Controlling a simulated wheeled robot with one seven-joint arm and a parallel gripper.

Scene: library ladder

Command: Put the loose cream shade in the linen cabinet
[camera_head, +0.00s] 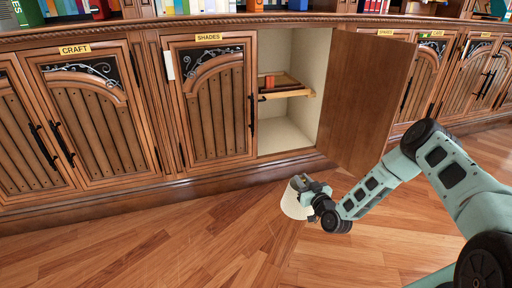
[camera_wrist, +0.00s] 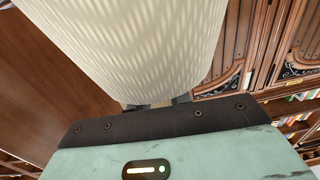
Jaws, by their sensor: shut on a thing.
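The cream shade (camera_head: 294,205) is held low over the floor, in front of the open cabinet. It fills the upper middle of the wrist view (camera_wrist: 145,45), pale and ribbed. My gripper (camera_head: 305,187) is shut on the shade's edge; its fingertips (camera_wrist: 158,103) show only partly behind the shade. The open cabinet (camera_head: 285,138) has a left door labelled SHADES, which is shut, and a right door (camera_head: 365,95) swung wide open. I can read no label saying linen.
Inside the open cabinet, a wooden pull-out shelf or tray (camera_head: 299,93) carries an orange-brown item (camera_head: 269,81); the space below looks empty. A shut CRAFT cabinet (camera_head: 90,115) stands to the left, more shut cabinets (camera_head: 435,75) to the right. The wooden floor (camera_head: 170,245) is clear.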

